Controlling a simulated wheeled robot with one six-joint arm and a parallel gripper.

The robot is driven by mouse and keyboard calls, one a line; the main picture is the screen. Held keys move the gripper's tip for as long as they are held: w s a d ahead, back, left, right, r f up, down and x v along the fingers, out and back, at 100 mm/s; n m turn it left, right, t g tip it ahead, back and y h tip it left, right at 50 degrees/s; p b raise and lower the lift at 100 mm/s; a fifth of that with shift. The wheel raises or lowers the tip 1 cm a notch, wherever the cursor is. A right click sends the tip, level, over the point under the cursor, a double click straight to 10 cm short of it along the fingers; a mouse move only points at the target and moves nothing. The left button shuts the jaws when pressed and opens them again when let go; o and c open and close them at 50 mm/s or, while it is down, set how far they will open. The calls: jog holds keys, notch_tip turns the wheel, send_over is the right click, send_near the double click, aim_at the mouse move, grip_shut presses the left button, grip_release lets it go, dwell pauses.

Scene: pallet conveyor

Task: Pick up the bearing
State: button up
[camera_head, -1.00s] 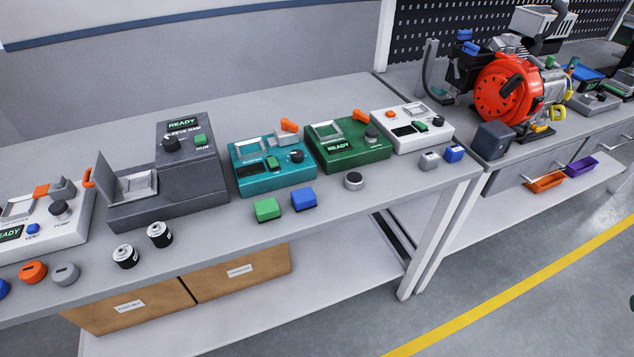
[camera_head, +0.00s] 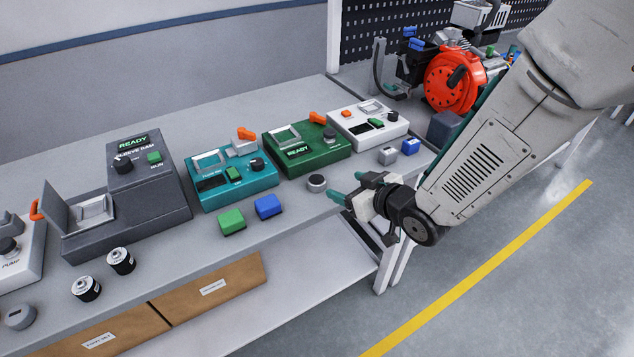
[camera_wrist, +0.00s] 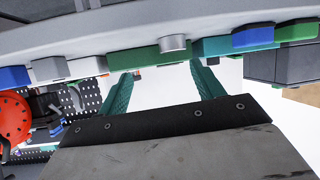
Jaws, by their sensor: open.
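The bearing looks to be the small grey cylinder (camera_head: 316,183) standing on the workbench in front of the green machine (camera_head: 306,149). In the wrist view the grey cylinder (camera_wrist: 173,44) shows upside down at the bench edge, beyond the fingertips and between their lines. My gripper (camera_head: 347,187) has teal fingers. It is open and empty, just right of the cylinder near the bench's front edge, and apart from it. In the wrist view my gripper (camera_wrist: 160,75) shows both fingers spread with nothing between them.
A blue block (camera_head: 268,206) and a green block (camera_head: 231,222) sit left of the cylinder. A grey block (camera_head: 387,156) and another blue block (camera_head: 410,146) sit to its right. Machines line the bench behind. Two black-and-silver cylinders (camera_head: 121,261) (camera_head: 86,289) stand further left.

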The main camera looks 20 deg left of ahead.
aim_at(318, 181)
jog(key=shift+s+a+f+y, duration=0.15)
jog(key=shift+a+f+y, duration=0.1)
jog(key=shift+a, duration=0.25)
jog(key=shift+s+a+f+y, duration=0.15)
jog(key=shift+a+f, duration=0.1)
jog(key=shift+a, duration=0.2)
jog(key=x, duration=0.7)
jog(key=shift+s+a+r, duration=0.1)
jog(key=shift+s+a, duration=0.05)
jog(key=shift+a, duration=0.1)
jog(key=c, duration=1.1)
